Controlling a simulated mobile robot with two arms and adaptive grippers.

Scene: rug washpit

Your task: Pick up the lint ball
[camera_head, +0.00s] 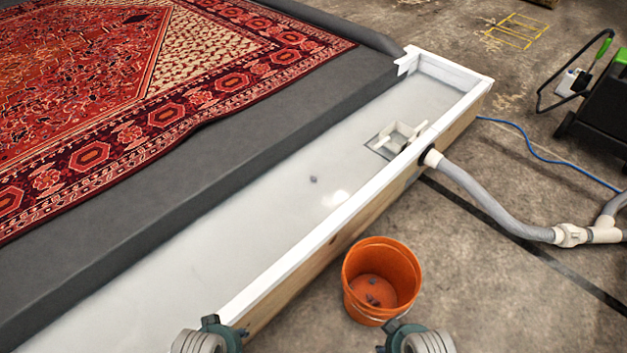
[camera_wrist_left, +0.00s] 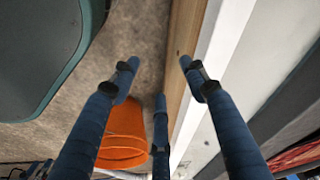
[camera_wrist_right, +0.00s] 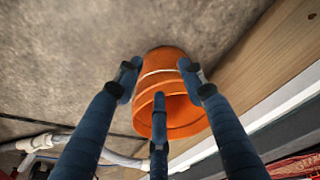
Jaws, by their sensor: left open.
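A small grey lint ball (camera_head: 313,179) lies on the pale floor of the long white trough (camera_head: 232,222), left of the drain opening. Several more dark lint bits (camera_head: 373,299) lie in the bottom of the orange bucket (camera_head: 402,262). My left gripper (camera_wrist_left: 158,68) is open and empty in the left wrist view, beside the trough's wooden side, with the bucket behind its fingers. My right gripper (camera_wrist_right: 160,70) is open and empty in the right wrist view, with its fingers in front of the bucket. Neither wrist view shows the lint ball.
A white fitting (camera_head: 398,137) stands at the drain opening. A grey hose (camera_head: 490,205) leaves the trough's outer side. A patterned red rug (camera_head: 90,90) lies on the dark grey platform left of the trough. A black-and-green machine (camera_head: 600,110) stands at the right.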

